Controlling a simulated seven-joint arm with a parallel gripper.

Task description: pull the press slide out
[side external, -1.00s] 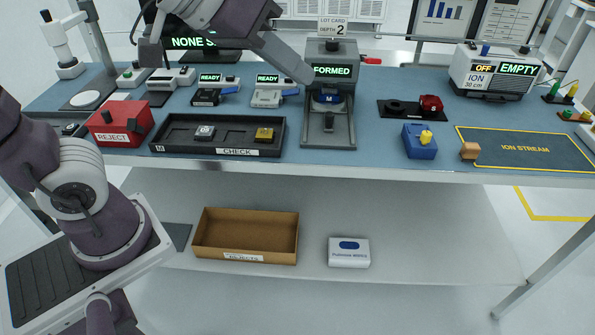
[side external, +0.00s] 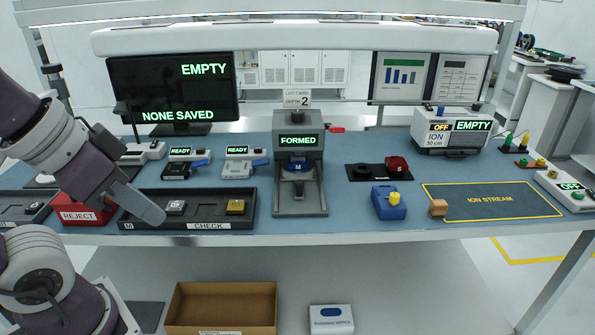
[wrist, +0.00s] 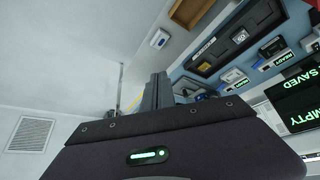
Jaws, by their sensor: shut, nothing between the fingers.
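The press (side external: 284,128) is a grey machine at the middle of the bench, with a lit FORMED display and a DEPTH 2 card on top. A blue piece marked M (side external: 298,166) sits in its opening. Below it a round part and the grey press slide (side external: 300,192) show between the base rails; how far out the slide stands I cannot tell. My gripper (side external: 152,214) is shut and empty, at the left, over the left end of the CHECK tray and well apart from the press. Its fingers show in the wrist view (wrist: 157,92).
The dark CHECK tray (side external: 212,226) holds a grey and a yellow piece. A red REJECT bin (side external: 82,216) is at its left. A red lever (side external: 336,128) sticks out at the press's right. A blue block (side external: 388,204) stands further right. The bench front before the press is clear.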

